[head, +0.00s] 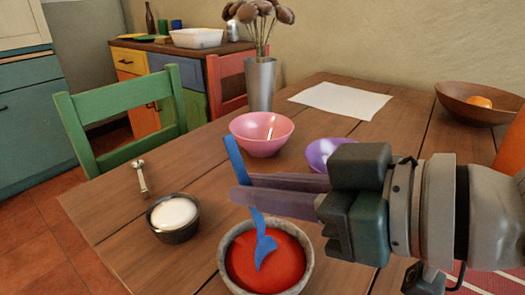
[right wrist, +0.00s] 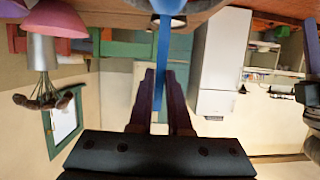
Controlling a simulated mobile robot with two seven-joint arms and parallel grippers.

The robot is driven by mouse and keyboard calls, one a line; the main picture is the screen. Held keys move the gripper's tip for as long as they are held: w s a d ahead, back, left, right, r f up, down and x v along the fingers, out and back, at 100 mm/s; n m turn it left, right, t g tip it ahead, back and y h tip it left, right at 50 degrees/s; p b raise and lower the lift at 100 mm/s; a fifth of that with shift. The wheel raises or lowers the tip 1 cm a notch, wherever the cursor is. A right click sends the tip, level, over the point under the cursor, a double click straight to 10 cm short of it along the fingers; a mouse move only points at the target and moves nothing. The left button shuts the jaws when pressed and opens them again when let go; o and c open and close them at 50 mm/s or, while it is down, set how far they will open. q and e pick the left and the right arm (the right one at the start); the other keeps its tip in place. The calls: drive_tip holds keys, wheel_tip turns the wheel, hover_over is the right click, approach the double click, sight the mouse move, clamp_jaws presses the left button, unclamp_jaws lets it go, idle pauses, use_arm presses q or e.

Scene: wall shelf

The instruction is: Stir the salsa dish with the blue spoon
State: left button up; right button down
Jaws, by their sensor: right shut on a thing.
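The blue spoon (head: 233,158) is held by my right gripper (head: 245,190), whose dark fingers are shut on its handle. The spoon stands tilted, its top leaning left. Its lower end is over or in the red salsa (head: 284,262); I cannot tell how deep. The salsa fills a grey stone-like dish (head: 226,284) at the bottom middle of the head view. In the right wrist view the blue spoon (right wrist: 161,60) runs between the two fingers (right wrist: 160,90), and its far end reaches toward a dish at the top edge.
A pink bowl (head: 262,134) and a purple bowl (head: 325,152) stand behind. A metal vase (head: 261,85) and white paper (head: 340,100) lie farther back.

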sight(226, 143)
drive_tip(key=shift+r, duration=0.1)
idle(0.3)
drive_tip(key=shift+w+a+r+p, duration=0.1)
drive_tip(key=shift+a+r+p, duration=0.05)
drive_tip(key=shift+r+p, duration=0.45)
drive_tip(key=shift+w+a+r+p, duration=0.15)
drive_tip(key=shift+a+r+p, duration=0.05)
drive_tip(key=shift+r+p, duration=0.35)
drive_tip(key=shift+w+a+r+p, duration=0.1)
drive_tip(key=shift+a+r+p, duration=0.05)
drive_tip(key=shift+r+p, duration=0.4)
drive_tip(key=shift+w+a+r+p, duration=0.15)
drive_tip(key=shift+a+r+p, duration=0.05)
drive_tip(key=shift+r+p, duration=0.3)
wheel_tip(226, 143, up, 5)
drive_tip(key=p, duration=0.5)
